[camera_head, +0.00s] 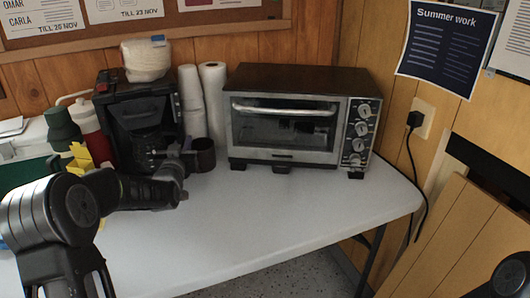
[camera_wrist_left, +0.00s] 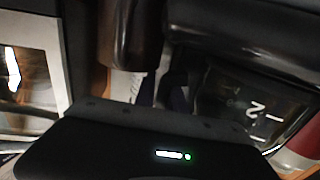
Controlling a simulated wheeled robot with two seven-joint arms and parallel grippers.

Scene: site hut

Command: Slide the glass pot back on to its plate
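The black coffee machine (camera_head: 138,98) stands on the white table, left of the oven. The dark glass pot (camera_head: 147,142) is low at the machine's front and partly hidden by my arm. In the left wrist view, the pot (camera_wrist_left: 252,103) shows at the right with pale level marks. My left gripper (camera_head: 187,157) is low in front of the machine, close to the pot's handle side. Its fingers are dark against dark parts, so I cannot tell whether they are open or touch the handle. The plate under the pot is hidden. My right gripper is out of view.
A dark brown cup (camera_head: 204,155) stands just right of my left gripper. Bottles (camera_head: 64,128) and a yellow item (camera_head: 80,158) are at left. The table's front right is clear.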

